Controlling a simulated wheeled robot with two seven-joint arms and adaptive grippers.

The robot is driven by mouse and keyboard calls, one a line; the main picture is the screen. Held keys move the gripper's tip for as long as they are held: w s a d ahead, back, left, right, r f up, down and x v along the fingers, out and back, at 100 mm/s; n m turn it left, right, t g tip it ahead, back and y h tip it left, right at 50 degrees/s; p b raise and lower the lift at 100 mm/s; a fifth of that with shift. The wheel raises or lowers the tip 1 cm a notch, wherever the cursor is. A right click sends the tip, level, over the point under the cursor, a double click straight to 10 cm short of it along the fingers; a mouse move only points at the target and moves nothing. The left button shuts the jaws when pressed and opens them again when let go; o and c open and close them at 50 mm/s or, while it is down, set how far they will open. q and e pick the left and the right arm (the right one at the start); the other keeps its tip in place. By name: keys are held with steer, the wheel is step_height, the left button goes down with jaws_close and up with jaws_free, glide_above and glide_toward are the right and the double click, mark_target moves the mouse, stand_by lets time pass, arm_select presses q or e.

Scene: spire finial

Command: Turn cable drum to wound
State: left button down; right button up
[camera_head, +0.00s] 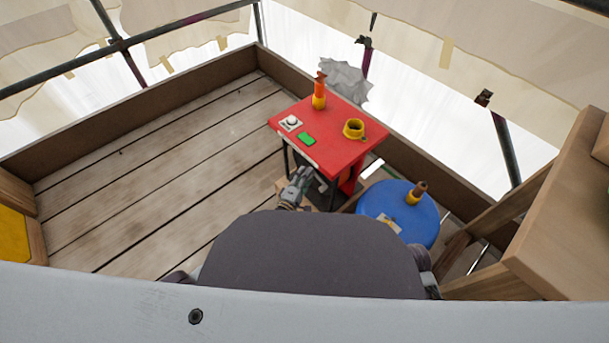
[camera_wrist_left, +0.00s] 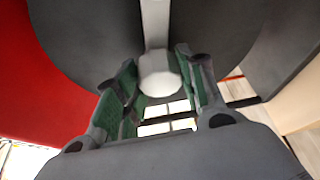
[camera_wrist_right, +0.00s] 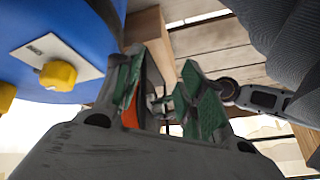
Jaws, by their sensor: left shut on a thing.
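In the left wrist view, a large dark grey round body, which looks like the cable drum (camera_wrist_left: 225,40), fills the upper part. A pale bar runs down over it to a rounded white knob (camera_wrist_left: 160,76). My left gripper (camera_wrist_left: 158,88) has its green-padded fingers on both sides of this knob and is shut on it. In the head view my left gripper (camera_head: 303,175) is low at the near edge of the red table; the drum is hard to make out there. My right gripper (camera_wrist_right: 160,95) is open, with no held thing visible, near a blue round-topped thing (camera_wrist_right: 40,20).
Wooden planks (camera_head: 150,170) at left are clear.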

arm_select(q)
steer(key=shift+r+n+g+p, duration=0.1)
steer(key=shift+n+g+p, duration=0.35)
steer(key=shift+n, duration=0.55)
arm_select(e)
steer(key=shift+s+d+r, duration=0.1)
steer(key=shift+d+r, duration=0.05)
steer(key=shift+r, duration=0.35)
steer(key=shift+d+r, duration=0.15)
steer(key=shift+r, duration=0.3)
arm_select(q)
steer(key=c, duration=0.9)
jaws_free()
steer(key=shift+v, duration=5.95)
steer(key=shift+d, duration=0.1)
